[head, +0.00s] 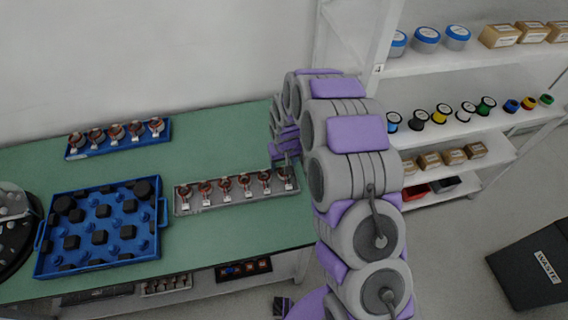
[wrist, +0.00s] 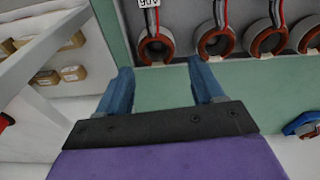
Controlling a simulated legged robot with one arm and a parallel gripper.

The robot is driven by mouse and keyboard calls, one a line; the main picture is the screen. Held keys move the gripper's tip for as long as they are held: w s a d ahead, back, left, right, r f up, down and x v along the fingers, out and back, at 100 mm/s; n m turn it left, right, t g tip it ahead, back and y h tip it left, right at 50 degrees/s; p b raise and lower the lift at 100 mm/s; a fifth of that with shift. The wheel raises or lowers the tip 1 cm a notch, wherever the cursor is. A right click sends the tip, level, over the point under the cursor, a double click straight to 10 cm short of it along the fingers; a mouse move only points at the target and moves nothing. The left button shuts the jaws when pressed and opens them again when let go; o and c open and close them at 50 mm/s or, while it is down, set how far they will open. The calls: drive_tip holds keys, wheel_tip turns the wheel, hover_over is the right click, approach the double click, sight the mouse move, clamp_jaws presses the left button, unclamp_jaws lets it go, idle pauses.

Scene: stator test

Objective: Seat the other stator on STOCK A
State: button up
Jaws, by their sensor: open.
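Several copper-wound stators with white tags stand in a row on a grey rack (head: 236,201) near the table's right side. Another row stands on a blue rack (head: 120,149) at the back left. I cannot read which rack is STOCK A. My gripper (head: 284,158) is over the right end of the grey rack and partly hides it. In the wrist view, my gripper (wrist: 160,68) is open and empty. The end stator (wrist: 155,47) appears just beyond the gap between the fingertips, with its tag at the top edge. The fingers look apart from it.
A blue tray (head: 150,254) with black blocks and blue pegs lies at front left, beside a dark round stand (head: 18,245). Shelves (head: 440,135) with spools and boxes stand right of the table. A black WASTE bin (head: 530,262) is on the floor. Green tabletop (head: 60,172) is free between racks.

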drive_tip(key=shift+r, duration=0.5)
drive_tip(key=o, duration=0.6)
drive_tip(key=shift+c, duration=0.2)
wheel_tip(320, 180, up, 17)
drive_tip(key=s+p, duration=0.2)
drive_tip(key=shift+d, duration=0.4)
